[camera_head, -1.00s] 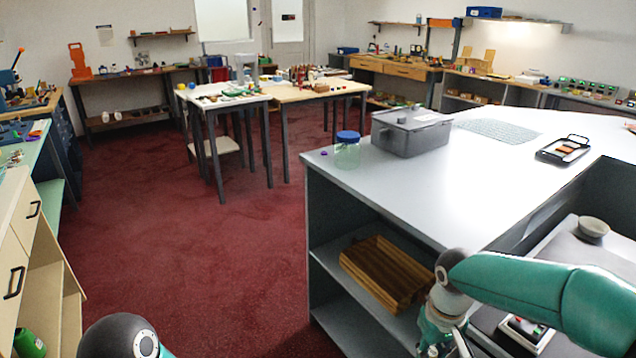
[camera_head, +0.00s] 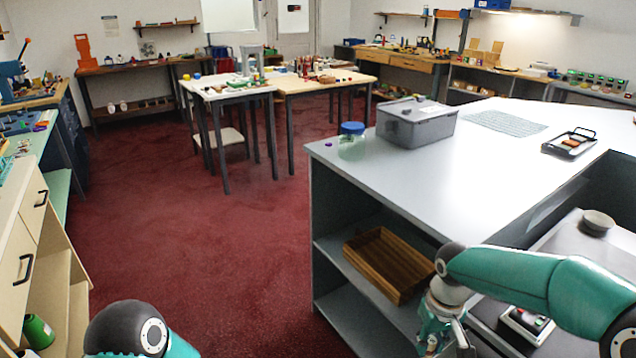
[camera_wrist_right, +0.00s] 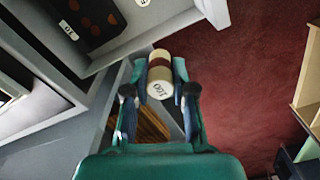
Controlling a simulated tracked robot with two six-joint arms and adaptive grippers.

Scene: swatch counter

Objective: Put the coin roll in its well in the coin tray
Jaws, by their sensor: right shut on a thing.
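The coin roll (camera_wrist_right: 160,84) is a cream cylinder with a brown band and the mark "100" on its near end. It lies between the fingers of my right gripper (camera_wrist_right: 160,76), which is shut on it. In the head view my right gripper (camera_head: 436,340) is low at the right, by the counter's shelves, and the roll cannot be made out there. A grey coin tray (camera_wrist_right: 118,46) shows in the right wrist view at upper left, with brown coins in a dark well and a "10" label; the roll is apart from those coins. My left gripper is out of view.
A slatted wooden crate (camera_head: 388,262) stands on the shelf under the white counter (camera_head: 470,170). A lidded grey box (camera_head: 416,124), a blue-capped jar (camera_head: 351,140) and a black handled tray (camera_head: 569,144) stand on top. Red floor (camera_head: 220,250) is open to the left.

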